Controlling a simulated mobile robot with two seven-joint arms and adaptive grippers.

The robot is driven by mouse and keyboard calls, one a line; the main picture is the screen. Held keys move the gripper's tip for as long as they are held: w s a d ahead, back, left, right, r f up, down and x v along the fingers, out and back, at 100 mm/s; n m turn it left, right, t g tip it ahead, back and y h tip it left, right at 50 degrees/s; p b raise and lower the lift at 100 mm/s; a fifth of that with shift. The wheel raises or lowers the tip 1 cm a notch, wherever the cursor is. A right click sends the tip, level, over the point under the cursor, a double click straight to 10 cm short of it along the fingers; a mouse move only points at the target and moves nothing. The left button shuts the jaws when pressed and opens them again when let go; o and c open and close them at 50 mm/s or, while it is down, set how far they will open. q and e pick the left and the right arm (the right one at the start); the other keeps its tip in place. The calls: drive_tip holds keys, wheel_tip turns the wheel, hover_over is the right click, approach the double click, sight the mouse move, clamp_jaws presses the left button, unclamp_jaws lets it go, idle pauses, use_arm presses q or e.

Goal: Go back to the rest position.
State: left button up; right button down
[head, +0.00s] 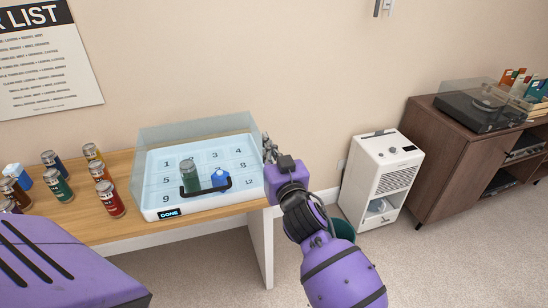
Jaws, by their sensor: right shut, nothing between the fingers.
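My right arm comes in from the bottom right, purple with black bands. Its gripper (269,148) points up and away at the right end of the white tray, by the clear panel behind it. The fingers are shut and empty. I cannot tell whether they touch the tray's edge. My left gripper is not in view; a purple part of me fills the bottom left corner.
Several shakers stand left, including a red one (110,200). A white dehumidifier (380,180), green bin (343,229) and cabinet (440,150) stand right.

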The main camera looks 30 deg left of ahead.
drive_tip(key=shift+v, duration=2.1)
